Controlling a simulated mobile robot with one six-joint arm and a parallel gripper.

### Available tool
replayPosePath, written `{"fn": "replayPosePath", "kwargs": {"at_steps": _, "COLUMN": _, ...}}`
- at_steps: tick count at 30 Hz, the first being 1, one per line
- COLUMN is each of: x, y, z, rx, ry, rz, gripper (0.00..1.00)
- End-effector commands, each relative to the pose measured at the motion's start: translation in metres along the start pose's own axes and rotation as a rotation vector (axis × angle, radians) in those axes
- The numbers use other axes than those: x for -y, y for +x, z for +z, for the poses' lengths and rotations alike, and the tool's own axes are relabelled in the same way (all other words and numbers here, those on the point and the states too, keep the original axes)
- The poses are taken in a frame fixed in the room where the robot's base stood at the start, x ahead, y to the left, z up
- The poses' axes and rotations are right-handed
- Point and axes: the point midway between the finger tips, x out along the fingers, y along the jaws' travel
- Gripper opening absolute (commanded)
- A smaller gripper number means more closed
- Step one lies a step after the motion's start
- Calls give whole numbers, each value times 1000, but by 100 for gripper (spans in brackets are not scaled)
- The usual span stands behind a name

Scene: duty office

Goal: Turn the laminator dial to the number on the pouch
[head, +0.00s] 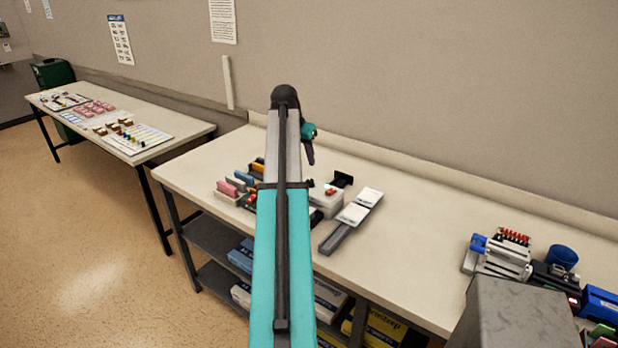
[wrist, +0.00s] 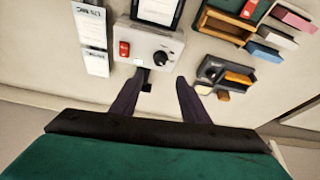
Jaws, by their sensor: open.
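The laminator (wrist: 145,42) is a pale grey box with a red switch (wrist: 124,48) and a round black dial (wrist: 160,57) on its near face. In the head view the laminator (head: 326,203) stands on the long table, partly hidden by my arm. The dial's setting is too small to read. Two white cards (wrist: 97,63) with dark print lie on a grey strip left of the laminator in the wrist view; one may be the pouch, but I cannot read its number surely. My gripper (wrist: 158,88) is open and empty, its two dark fingers apart from the dial.
Right of the laminator in the wrist view are a dark holder with an orange block (wrist: 238,78), a wooden tray (wrist: 224,25) and coloured blocks (wrist: 292,17). The table (head: 420,240) is clear further right, before a white device with red-topped parts (head: 500,255).

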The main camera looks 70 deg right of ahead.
Motion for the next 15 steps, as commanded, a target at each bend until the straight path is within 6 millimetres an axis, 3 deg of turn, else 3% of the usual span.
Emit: {"fn": "replayPosePath", "kwargs": {"at_steps": 15, "x": 0, "y": 53, "z": 0, "rx": 2, "ry": 0, "rz": 1, "gripper": 42}}
